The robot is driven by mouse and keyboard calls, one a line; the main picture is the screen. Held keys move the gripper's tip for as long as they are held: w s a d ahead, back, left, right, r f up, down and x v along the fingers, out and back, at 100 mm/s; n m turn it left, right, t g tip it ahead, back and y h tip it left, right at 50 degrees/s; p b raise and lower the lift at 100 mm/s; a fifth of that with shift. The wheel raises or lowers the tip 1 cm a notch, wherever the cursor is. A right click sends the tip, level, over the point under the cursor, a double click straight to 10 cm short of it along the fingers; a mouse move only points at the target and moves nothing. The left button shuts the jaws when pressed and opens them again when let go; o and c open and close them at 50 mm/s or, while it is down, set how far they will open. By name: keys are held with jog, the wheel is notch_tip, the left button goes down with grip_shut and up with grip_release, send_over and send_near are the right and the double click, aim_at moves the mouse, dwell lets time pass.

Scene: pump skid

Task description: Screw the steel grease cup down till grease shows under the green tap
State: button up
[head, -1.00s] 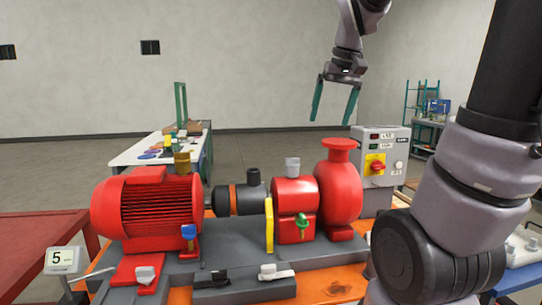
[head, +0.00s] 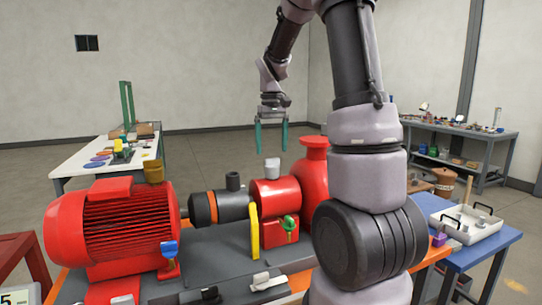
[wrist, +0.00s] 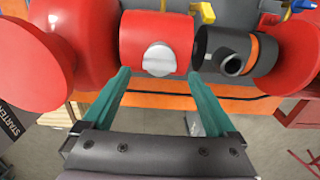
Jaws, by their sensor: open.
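The steel grease cup (head: 272,168) stands upright on the red bearing housing (head: 276,195). In the wrist view the cup (wrist: 158,58) shows from above as a pale, ridged cap. The green tap (head: 291,223) is on the front of the housing, low down; I see no grease under it, though the spot is small. My gripper (head: 271,149) points down, open and empty, above the cup. In the wrist view its teal fingers (wrist: 158,75) are spread wider than the cup, one toward each side, not touching it.
A brass cup (head: 154,170) sits on the red motor (head: 115,228), which has a blue tap (head: 169,248). A black cup (head: 233,181) and yellow plate (head: 254,231) are left of the housing. The red pump (head: 314,175) stands close at right, partly hidden by my arm.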

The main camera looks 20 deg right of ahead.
aim_at(272, 168)
jog(key=shift+f, duration=1.75)
jog(key=c, duration=1.4)
jog(key=shift+o, duration=0.2)
jog(key=shift+m, duration=0.3)
